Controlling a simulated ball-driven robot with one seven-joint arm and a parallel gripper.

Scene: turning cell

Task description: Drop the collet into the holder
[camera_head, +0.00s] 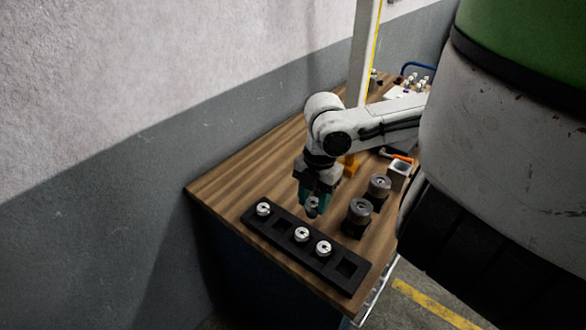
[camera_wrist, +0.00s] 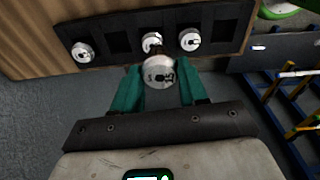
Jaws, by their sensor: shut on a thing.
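The holder (camera_head: 335,275) is a long black rack near the front edge of the wooden table. Three silver collets sit in it: one at the left end (camera_head: 263,209) and two side by side (camera_head: 301,234) (camera_head: 323,248). An empty square pocket (camera_head: 283,226) lies between the left one and the pair, and another (camera_head: 348,268) is at the right end. My gripper (camera_head: 314,200), with teal fingers, is shut on a collet (camera_wrist: 158,72). In the head view it hangs tip-down above the table, behind the rack. In the wrist view the held collet partly overlaps the rack's edge (camera_wrist: 205,55).
Two dark cylindrical parts on black blocks (camera_head: 358,212) (camera_head: 379,187) stand right of my gripper. A light square cup (camera_head: 398,172) and an orange item stand behind. A pale post (camera_head: 364,60) rises at the table's back. The table's left part (camera_head: 235,188) is clear.

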